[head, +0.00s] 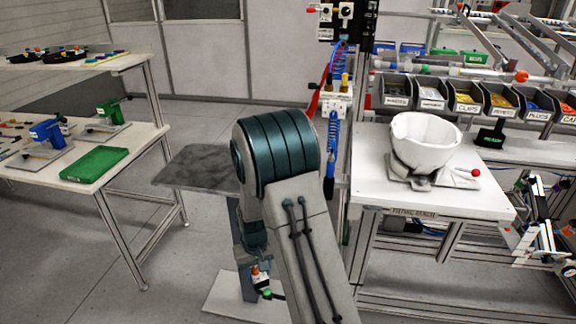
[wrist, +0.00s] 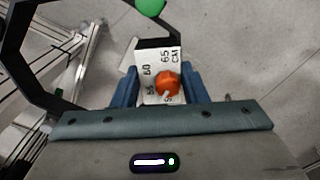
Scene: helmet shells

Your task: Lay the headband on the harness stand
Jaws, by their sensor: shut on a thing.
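The headband (wrist: 150,68) is a black band with a white size plate marked in cm, an orange knob and a green knob. In the wrist view my gripper (wrist: 160,80) has its two blue fingers shut on the headband at the size plate. The band loops out to the left and top of that view. In the head view small orange, white and green parts of the headband (head: 262,281) show low beside my arm, which hides most of the gripper. I cannot tell for certain which thing is the harness stand; a grey-topped pedestal (head: 190,166) stands left of my arm.
A white helmet shell (head: 425,142) sits on a fixture on the right bench (head: 430,205). Labelled parts bins (head: 466,101) line its back. The left table (head: 140,142) holds blue and green fixtures and a green tray (head: 94,164). Floor is clear between the left table and pedestal.

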